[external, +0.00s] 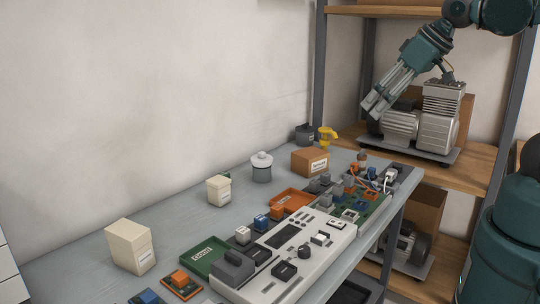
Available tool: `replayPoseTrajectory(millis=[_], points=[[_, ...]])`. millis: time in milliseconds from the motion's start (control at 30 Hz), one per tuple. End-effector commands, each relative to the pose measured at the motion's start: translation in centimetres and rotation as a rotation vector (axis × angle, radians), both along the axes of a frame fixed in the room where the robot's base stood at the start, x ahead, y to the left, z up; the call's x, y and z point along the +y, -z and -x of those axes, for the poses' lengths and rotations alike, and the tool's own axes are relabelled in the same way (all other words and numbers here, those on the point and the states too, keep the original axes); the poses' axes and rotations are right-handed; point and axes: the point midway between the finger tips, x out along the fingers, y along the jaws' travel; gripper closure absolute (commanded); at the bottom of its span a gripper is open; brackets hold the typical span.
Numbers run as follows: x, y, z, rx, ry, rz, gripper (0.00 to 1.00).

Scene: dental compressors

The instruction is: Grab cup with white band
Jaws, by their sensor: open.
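My gripper (373,109) is at the upper right, high above the far end of the bench. Its long grey fingers point down and left, and nothing shows between them. A small brown cup-like item with a pale band (362,158) stands at the bench's far right, below my gripper and apart from it. A grey round container with a whitish top (262,168) stands near the wall, left of the brown box. Both are small here, and I cannot tell for sure which is the cup with the white band.
The grey bench (190,226) holds cream containers (131,247), a brown box (310,162), a green tray (206,254), an orange tray (291,200), a white control panel (300,248) and circuit parts. A wooden shelf with a compressor (437,120) stands behind my gripper. The bench's left part is mostly clear.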

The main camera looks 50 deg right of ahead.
Motion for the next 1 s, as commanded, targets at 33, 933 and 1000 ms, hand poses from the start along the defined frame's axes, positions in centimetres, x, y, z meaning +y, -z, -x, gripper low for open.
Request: replayPoseTrajectory(millis=[33, 933, 1000], points=[[0.0, -0.3, -0.6, 0.008, 0.010, -0.007, 0.41], [0.1, -1.6, -12.5, 0.182, 0.274, -0.176, 0.41], [0.1, -1.4, -13.5, 0.196, 0.295, -0.187, 0.41]])
